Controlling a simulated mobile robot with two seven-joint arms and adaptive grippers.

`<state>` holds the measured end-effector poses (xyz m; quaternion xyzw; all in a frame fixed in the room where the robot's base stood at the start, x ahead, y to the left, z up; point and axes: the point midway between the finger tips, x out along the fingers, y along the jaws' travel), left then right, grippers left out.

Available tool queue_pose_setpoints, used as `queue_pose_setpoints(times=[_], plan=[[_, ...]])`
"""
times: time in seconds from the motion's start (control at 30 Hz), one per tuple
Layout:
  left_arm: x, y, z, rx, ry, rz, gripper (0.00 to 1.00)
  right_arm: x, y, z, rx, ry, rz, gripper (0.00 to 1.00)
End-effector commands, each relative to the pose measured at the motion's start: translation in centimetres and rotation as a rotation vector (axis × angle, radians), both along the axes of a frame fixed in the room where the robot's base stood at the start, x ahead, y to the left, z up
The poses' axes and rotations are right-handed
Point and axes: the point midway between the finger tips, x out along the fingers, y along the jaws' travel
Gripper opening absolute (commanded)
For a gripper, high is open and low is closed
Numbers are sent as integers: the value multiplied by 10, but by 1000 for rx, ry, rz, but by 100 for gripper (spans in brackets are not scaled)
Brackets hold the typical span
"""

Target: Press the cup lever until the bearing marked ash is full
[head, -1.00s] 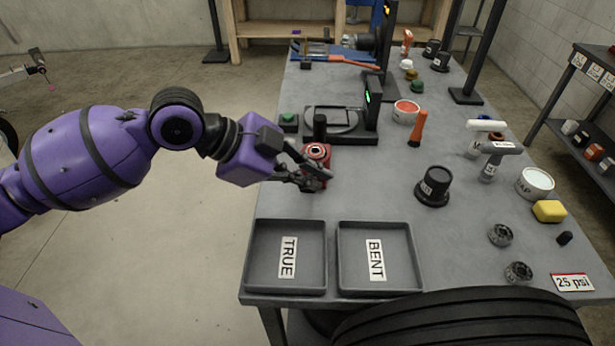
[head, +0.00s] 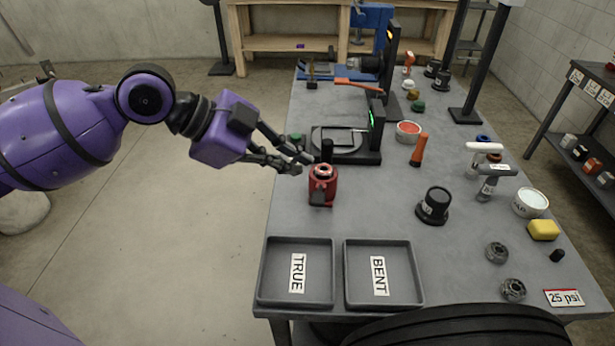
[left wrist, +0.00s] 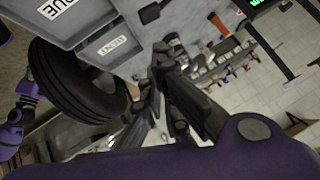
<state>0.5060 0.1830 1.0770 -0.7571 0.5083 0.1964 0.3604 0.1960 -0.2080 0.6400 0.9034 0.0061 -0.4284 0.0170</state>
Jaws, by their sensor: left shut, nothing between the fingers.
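A small red device (head: 323,185) with a pale metallic ring on top stands upright near the left edge of the grey workbench. It has a dark part on its front; I cannot tell whether that is the lever. My left gripper (head: 304,163) is shut and empty, just left of and behind the red device, apart from it. The gripper (left wrist: 160,70) also shows in the left wrist view. Two dark round bearing-like parts, one behind (head: 497,252) and one in front (head: 514,289), lie at the right. No mark reading ash is legible. My right gripper is out of view.
Trays marked TRUE (head: 297,300) and BENT (head: 383,302) lie at the bench front. A black gauge stand (head: 345,145) is behind the red device. A tire (head: 460,328) is at the front edge.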

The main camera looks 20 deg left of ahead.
Motion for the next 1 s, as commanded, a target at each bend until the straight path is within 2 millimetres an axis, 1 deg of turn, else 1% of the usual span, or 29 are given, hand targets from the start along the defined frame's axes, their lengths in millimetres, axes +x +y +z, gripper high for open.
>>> queue_pose_setpoints(times=[0.03,0.1,0.23,1.0], plan=[[-1,6,6,0,1,4,0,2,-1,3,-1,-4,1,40],[-2,12,11,1,1,3,0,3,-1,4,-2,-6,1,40],[-4,16,17,1,1,1,0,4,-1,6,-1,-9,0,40],[-4,17,17,0,0,0,0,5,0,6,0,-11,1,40]])
